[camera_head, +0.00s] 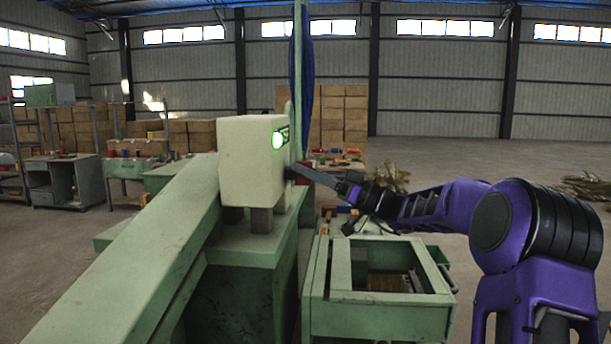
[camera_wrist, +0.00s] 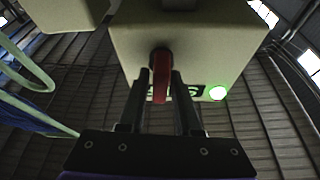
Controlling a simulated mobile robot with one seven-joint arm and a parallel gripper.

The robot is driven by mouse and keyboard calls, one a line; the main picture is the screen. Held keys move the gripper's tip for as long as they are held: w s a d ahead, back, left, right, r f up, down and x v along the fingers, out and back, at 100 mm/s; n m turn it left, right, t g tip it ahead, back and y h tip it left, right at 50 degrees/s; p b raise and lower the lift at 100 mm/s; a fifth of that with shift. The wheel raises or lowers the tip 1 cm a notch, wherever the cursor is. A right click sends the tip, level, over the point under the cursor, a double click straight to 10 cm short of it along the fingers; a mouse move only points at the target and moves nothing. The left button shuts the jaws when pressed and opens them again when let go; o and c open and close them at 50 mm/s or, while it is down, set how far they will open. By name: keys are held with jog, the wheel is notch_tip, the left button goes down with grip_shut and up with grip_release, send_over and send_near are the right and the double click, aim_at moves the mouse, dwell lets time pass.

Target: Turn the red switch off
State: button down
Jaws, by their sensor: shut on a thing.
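The red switch (camera_wrist: 160,72) shows in the wrist view on the face of a pale green box (camera_wrist: 190,35). My gripper (camera_wrist: 160,88) has its two dark fingers on either side of the switch, shut on it. In the head view the box (camera_head: 246,165) stands on the green machine, with a lit green lamp (camera_head: 278,140) on its edge. My gripper (camera_head: 290,172) reaches the box's right side there, and the switch is hidden in that view. The green lamp also glows in the wrist view (camera_wrist: 218,93).
A long green beam (camera_head: 150,260) slopes down to the left of the box. A green open frame (camera_head: 385,312) stands below my arm. A green post with a blue cloth (camera_head: 307,75) rises behind the box. Cartons and shelves stand farther back.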

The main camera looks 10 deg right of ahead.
jog(key=m+t, duration=0.1)
jog(key=m, duration=0.1)
jog(key=m+h+b, duration=0.1)
jog(key=m, duration=0.1)
jog(key=m+t+h+b, duration=0.1)
jog(key=m, duration=0.1)
jog(key=shift+f+t, duration=0.3)
jog(key=m+h, duration=0.1)
jog(key=m, duration=0.1)
jog(key=m+t+b, duration=0.1)
jog(key=m, duration=0.2)
jog(key=shift+w+h, duration=0.1)
jog(key=shift+h, duration=0.3)
jog(key=m+h, duration=0.1)
jog(key=m, duration=0.1)
jog(key=m+h+p, duration=0.1)
jog(key=m, duration=0.2)
jog(key=shift+w+t, duration=0.1)
jog(key=shift+t, duration=0.2)
jog(key=m+h+p, duration=0.1)
jog(key=m+p, duration=0.1)
jog(key=m, duration=0.1)
jog(key=shift+f+m+p, duration=0.15)
jog(key=shift+m+p, duration=0.2)
jog(key=shift+m, duration=0.25)
jog(key=shift+f+g+h, duration=0.1)
jog(key=shift+g+h, duration=0.2)
jog(key=shift+g, duration=0.1)
